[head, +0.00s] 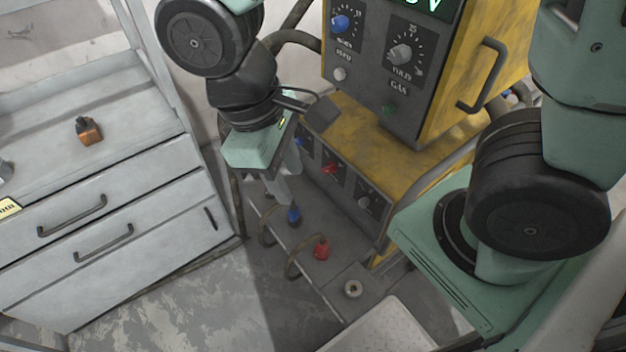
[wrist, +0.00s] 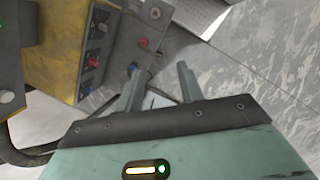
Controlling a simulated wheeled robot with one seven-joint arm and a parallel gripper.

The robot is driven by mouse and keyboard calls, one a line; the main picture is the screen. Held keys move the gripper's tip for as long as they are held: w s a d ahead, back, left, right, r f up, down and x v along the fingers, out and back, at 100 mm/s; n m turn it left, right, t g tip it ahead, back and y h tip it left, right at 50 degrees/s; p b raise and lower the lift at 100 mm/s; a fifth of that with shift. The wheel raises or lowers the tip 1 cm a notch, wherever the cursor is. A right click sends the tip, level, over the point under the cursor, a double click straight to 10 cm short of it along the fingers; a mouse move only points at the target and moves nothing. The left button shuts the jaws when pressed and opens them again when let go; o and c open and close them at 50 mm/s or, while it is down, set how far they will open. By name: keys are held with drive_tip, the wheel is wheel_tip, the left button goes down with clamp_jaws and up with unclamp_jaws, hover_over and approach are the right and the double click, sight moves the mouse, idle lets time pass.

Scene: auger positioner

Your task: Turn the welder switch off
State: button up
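The yellow welder (head: 440,130) stands at centre right in the head view, with a lit green display at its top edge. Its lower front panel carries a red switch or knob (head: 330,165), with a blue one to its left and a grey knob (head: 366,201) to its right. The red part also shows in the wrist view (wrist: 93,60). I cannot tell its exact setting. My gripper (head: 287,180) is in front of the lower panel, pointing down. In the wrist view its fingers (wrist: 160,72) are apart with nothing between them, beside the panel and not visibly touching it.
Blue (head: 293,215) and red (head: 321,248) cable connectors sit below the panel. A grey drawer cabinet (head: 150,215) is at left, with an orange and black object (head: 88,130) on top. A handle (head: 487,75) projects from the welder's upper box. Floor shows between cabinet and welder.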

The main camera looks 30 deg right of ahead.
drive_tip(key=w+d+f+h+b, duration=0.1)
drive_tip(key=w+f+h+b, duration=0.1)
drive_tip(key=w+f+b, duration=0.3)
drive_tip(key=w+d+f+h+b, duration=0.1)
drive_tip(key=f+h+b, duration=0.15)
drive_tip(key=f, duration=0.35)
drive_tip(key=w+d+f+h+b, duration=0.1)
drive_tip(key=w+f+b, duration=0.2)
drive_tip(key=f+b, duration=0.25)
drive_tip(key=n+t+h+b, duration=0.1)
drive_tip(key=t+h+b, duration=0.1)
drive_tip(key=h+b, duration=0.6)
approach(329, 170)
drive_tip(key=shift+y, duration=0.45)
drive_tip(key=b+x, duration=0.1)
drive_tip(key=x, duration=0.2)
drive_tip(key=b+x, duration=0.1)
drive_tip(key=x, duration=0.1)
drive_tip(key=b+x, duration=0.2)
drive_tip(key=x, duration=0.1)
drive_tip(key=shift+d+r, duration=0.2)
drive_tip(key=shift+d, duration=0.2)
clamp_jaws()
